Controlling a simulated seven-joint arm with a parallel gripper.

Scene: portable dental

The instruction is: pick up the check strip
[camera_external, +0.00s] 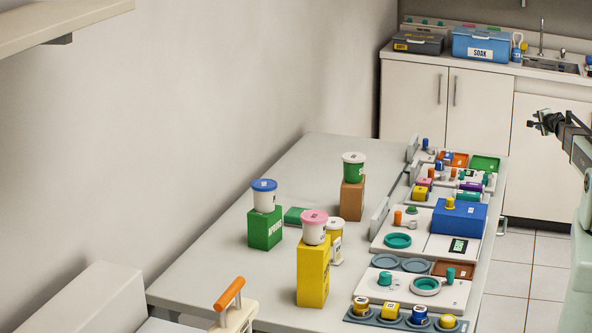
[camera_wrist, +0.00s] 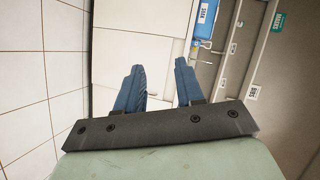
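I cannot pick out the check strip for certain in either view; the small items on the table are too small to tell apart. My gripper (camera_external: 537,122) is at the right edge of the external view, in the air to the right of the table and well away from the items on it. In the wrist view my gripper (camera_wrist: 160,68) shows two blue fingers spread apart with nothing between them. It faces the floor tiles and cabinet fronts.
The long grey table (camera_external: 215,262) holds white tray units (camera_external: 385,246), a blue box (camera_external: 459,217), a yellow box (camera_external: 312,275), a green box (camera_external: 264,229) and lidded tubs. A blue SOAK bin (camera_external: 481,43) stands on the back counter. The table's left part is mostly clear.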

